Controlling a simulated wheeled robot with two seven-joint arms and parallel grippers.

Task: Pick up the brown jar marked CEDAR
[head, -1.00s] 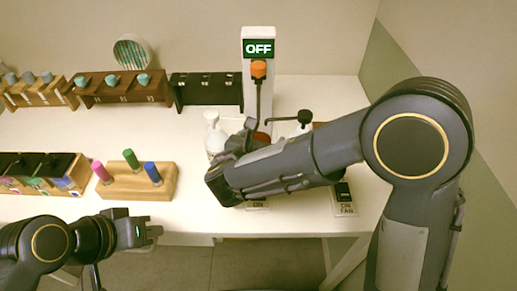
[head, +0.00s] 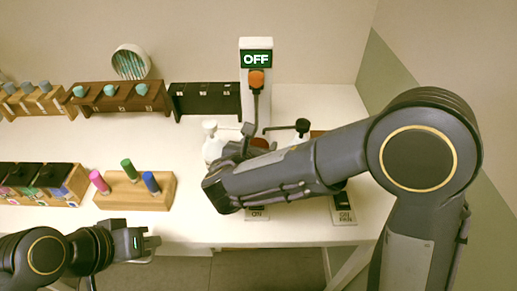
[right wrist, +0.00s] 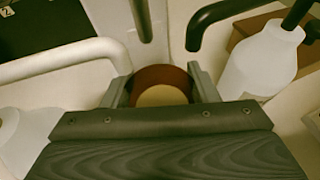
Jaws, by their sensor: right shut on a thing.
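A reddish-brown jar with a pale round top (right wrist: 162,96) sits between the fingers of my right gripper (right wrist: 160,86) in the right wrist view. The gripper is shut on it. In the head view, a small part of the brown jar (head: 261,143) shows behind my right gripper, below the OFF post. My arm hides the rest. No CEDAR marking can be read on it. My left gripper (head: 152,242) is in front of the table's near edge, empty, and its fingers look apart.
White bottles stand close on both sides of the jar, one at left (head: 213,141) and one with a black pump (head: 301,131). The OFF post (head: 256,90) rises just behind. Racks (head: 205,100) line the back; a wooden block with coloured pegs (head: 135,192) is at left.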

